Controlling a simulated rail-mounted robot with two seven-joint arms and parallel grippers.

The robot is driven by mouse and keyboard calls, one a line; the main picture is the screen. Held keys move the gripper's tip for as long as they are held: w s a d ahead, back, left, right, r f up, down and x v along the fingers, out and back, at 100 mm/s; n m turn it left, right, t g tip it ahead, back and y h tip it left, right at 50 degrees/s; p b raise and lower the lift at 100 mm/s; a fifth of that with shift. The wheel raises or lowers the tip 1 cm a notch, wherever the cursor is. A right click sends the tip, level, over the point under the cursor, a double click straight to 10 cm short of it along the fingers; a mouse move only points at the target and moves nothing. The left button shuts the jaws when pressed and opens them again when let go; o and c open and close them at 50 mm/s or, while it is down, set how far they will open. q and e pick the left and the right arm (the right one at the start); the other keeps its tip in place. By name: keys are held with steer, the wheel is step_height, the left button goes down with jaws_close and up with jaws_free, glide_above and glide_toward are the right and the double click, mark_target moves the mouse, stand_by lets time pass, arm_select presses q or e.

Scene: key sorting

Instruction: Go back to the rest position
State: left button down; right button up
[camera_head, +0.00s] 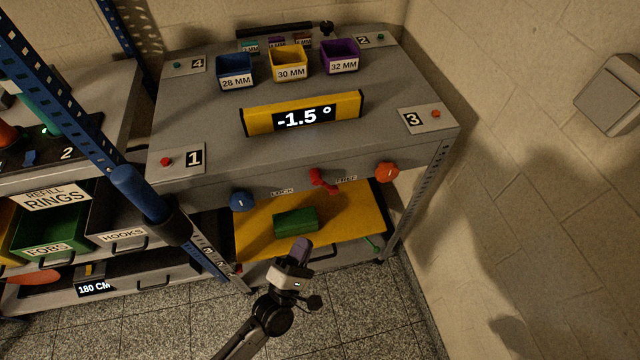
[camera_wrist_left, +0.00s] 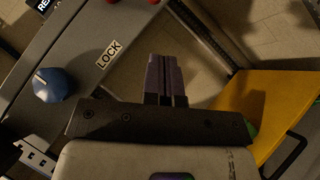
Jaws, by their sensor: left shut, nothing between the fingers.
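My left gripper (camera_head: 301,246) is in front of the grey workbench (camera_head: 215,120), over the lower yellow shelf (camera_head: 352,215). Its dark purple fingers are together and hold nothing. In the left wrist view the closed fingers (camera_wrist_left: 166,80) point past the bench edge, with the blue knob (camera_wrist_left: 54,85) and the LOCK label to the left. A green block (camera_head: 295,220) lies on the yellow shelf just beyond the fingertips in the head view; I cannot tell whether they touch. My right gripper is not in view.
The bench front carries a blue knob (camera_head: 242,201), a red handle (camera_head: 322,180) and an orange knob (camera_head: 387,172). On top are a yellow display (camera_head: 352,105) reading -1.5 ° and three bins. A blue post (camera_head: 85,125) and bins stand left. Floor is clear in front.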

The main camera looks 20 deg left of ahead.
arm_select(q)
steer(key=s+d+f+m+g+h, duration=0.1)
steer(key=d+f+m+g+h, duration=0.2)
steer(key=f+m+g, duration=0.5)
steer(key=s+d+f+m+g+h, duration=0.1)
steer(key=d+f+m+g+h, duration=0.2)
steer(key=m, duration=0.9)
steer(key=s+a+r+m+g+y, duration=0.2)
steer(key=s+a+g+y, duration=0.15)
steer(key=s+a, duration=0.4)
steer(key=s+a+r+m+g+y, duration=0.25)
steer(key=s+a+g, duration=0.2)
steer(key=s, duration=0.65)
step_height(320, 180, up, 22)
steer(key=w+p, duration=0.1)
steer(key=p, duration=2.2)
steer(key=shift+d, duration=0.4)
